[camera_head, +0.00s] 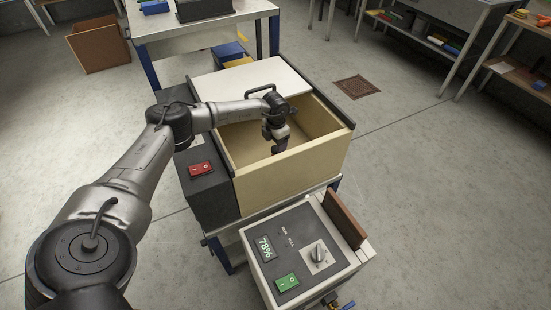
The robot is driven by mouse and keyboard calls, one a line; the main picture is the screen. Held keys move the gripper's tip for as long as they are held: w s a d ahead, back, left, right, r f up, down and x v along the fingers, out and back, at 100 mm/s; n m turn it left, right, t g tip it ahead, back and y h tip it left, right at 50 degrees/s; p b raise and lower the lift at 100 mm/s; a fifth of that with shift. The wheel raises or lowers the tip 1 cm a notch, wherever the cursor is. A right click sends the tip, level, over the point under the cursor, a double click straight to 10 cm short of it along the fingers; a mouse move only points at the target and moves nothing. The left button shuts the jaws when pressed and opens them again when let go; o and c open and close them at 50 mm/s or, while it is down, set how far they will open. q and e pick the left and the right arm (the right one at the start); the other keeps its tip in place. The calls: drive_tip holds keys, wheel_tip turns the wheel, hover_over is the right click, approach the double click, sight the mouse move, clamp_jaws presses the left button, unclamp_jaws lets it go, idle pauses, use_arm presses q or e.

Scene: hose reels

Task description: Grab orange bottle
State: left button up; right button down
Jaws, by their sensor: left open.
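I cannot make out an orange bottle anywhere in this view. My left gripper (279,148) is open and points down over the open wooden box (297,166), close to its near wall. The gripper is small and dark here, and I see nothing between its fingers. The near wall and my arm hide part of the box floor. The part of the floor that shows looks empty. My right gripper is out of view.
A white lid (240,82) covers the box's far side. A grey panel with a red switch (201,168) stands left of it. A control unit with a green switch (287,282) stands in front. Workbenches line the back and right. Open floor lies between.

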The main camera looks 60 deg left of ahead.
sight(275, 148)
use_arm(q)
wheel_tip(275, 148, down, 5)
drive_tip(key=b, duration=0.2)
drive_tip(key=shift+d+b, duration=0.1)
drive_tip(key=shift+b, duration=0.2)
drive_tip(key=shift+r, duration=0.1)
drive_tip(key=shift+c, duration=0.4)
drive_tip(key=shift+c, duration=0.8)
drive_tip(key=c, duration=0.8)
drive_tip(key=shift+r, duration=0.1)
